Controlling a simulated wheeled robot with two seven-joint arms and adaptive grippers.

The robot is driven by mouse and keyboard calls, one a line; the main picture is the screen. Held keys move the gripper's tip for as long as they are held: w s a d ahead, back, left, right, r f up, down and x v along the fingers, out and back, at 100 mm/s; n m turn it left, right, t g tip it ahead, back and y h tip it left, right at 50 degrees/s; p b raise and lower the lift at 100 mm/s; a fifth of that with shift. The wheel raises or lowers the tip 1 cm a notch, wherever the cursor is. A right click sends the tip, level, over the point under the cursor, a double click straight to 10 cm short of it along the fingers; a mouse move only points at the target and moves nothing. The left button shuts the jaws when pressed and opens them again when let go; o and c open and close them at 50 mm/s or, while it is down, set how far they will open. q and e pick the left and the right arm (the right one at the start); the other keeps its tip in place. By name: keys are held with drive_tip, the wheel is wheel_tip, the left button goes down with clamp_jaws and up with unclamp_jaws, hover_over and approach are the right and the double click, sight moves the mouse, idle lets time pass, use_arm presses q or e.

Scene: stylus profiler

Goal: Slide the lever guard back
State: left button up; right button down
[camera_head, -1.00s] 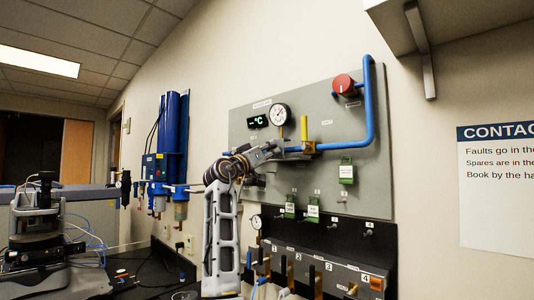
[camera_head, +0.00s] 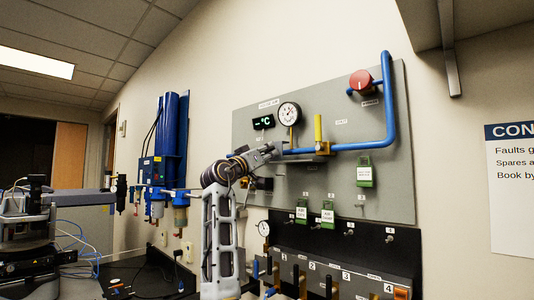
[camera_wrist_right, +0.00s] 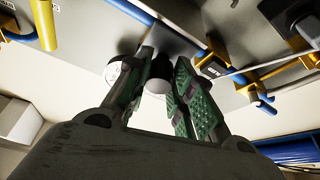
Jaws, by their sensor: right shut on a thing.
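My right gripper (camera_head: 274,151) is at the wall panel's left part, beside the blue pipe and below the round gauge (camera_head: 289,114). In the right wrist view, its green-padded fingers (camera_wrist_right: 166,68) are closed around a dark rounded piece with a pale end (camera_wrist_right: 157,83), which looks like the lever guard. The fingers cover part of it, and its exact shape is unclear. In the head view my own gripper hides it. A yellow upright lever (camera_head: 318,127) stands on the blue pipe (camera_head: 362,146), right of the gripper. My left gripper is not in view.
The grey panel (camera_head: 400,190) carries a red knob (camera_head: 360,80), a green display (camera_head: 263,122) and several green tags. Below it is a black manifold (camera_head: 345,262) with numbered valves. Blue cylinders (camera_head: 172,135) hang on the wall to the left. An instrument (camera_head: 30,240) stands at far left.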

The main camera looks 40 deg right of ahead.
drive_tip(key=c, duration=1.6)
unclamp_jaws()
drive_tip(key=shift+w+r, duration=0.1)
drive_tip(key=shift+r, duration=0.05)
drive_tip(key=o, duration=0.4)
drive_tip(key=shift+w, duration=0.25)
drive_tip(key=shift+s, duration=0.2)
drive_tip(key=v, duration=1.2)
drive_tip(key=shift+w, duration=0.15)
